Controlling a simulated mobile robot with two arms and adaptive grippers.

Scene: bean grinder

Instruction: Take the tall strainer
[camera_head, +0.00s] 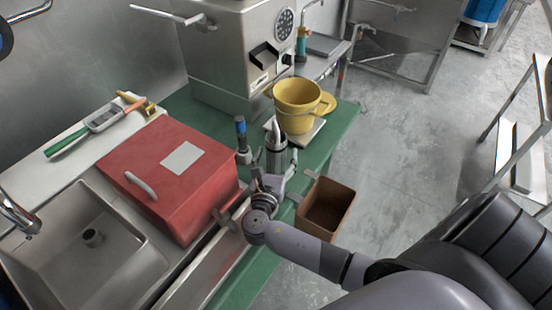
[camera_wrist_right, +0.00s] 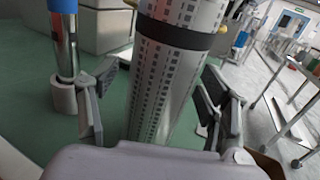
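The tall strainer (camera_head: 276,158) is a slim metal cylinder standing on the green table, in front of the yellow pot. In the right wrist view the strainer (camera_wrist_right: 165,85) shows a perforated pattern and a black band, and it leans slightly in the picture. My right gripper (camera_head: 272,178) is at the near side of the strainer. In the wrist view the right gripper (camera_wrist_right: 155,105) is open, with one finger on each side of the strainer. A gap shows at the left finger; contact at the right finger is hard to tell. My left gripper is not in view.
A blue-topped tool in a round holder (camera_head: 241,138) stands close left of the strainer. A yellow pot (camera_head: 297,108) is behind it. A red box (camera_head: 140,165) and a sink (camera_head: 60,250) lie left. A brown bin (camera_head: 340,192) hangs at the right table edge.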

